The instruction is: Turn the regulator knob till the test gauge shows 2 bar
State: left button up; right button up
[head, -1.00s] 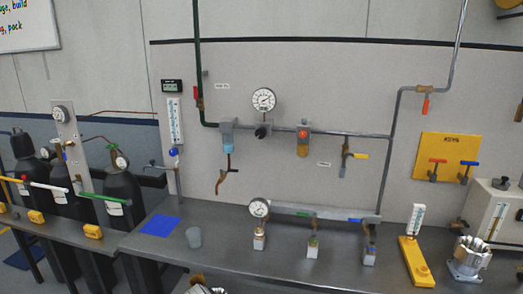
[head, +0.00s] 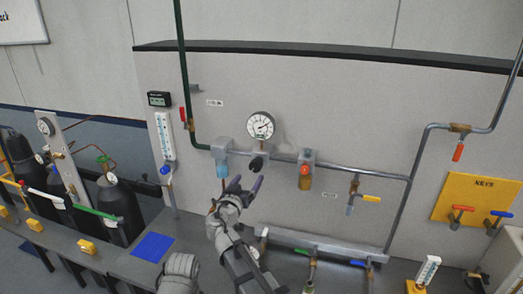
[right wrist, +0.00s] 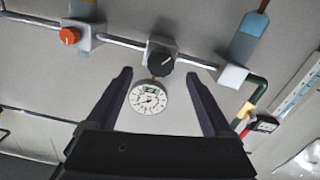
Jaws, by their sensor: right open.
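The black regulator knob (head: 258,163) sits on the wall pipe, below a round white dial gauge (head: 260,125). I cannot tell whether this is the test gauge, and its reading is too small to be sure of. My right gripper (head: 245,185) is open and empty, just below and left of the knob in the head view. In the right wrist view, which looks upside down, the knob (right wrist: 160,60) lies beyond the fingertips, roughly centred between them, apart from both fingers. The dial (right wrist: 148,97) shows between the fingers. My left gripper is not in view.
A blue-bowled unit (head: 222,165) is left of the knob; an orange-red knob (head: 305,172) is right. A yellow-handled valve (head: 368,198) hangs further right. A bench manifold (head: 320,247) lies below, partly behind my right arm.

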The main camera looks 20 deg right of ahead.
aim_at(254, 167)
jog(key=shift+w+d+r, duration=0.3)
jog(key=shift+w+r, duration=0.15)
jog(key=shift+w, duration=0.35)
jog(key=x, duration=0.6)
jog(key=shift+w+d, duration=0.25)
jog(key=shift+w, duration=0.1)
grip_shut()
jog(key=shift+n, duration=0.3)
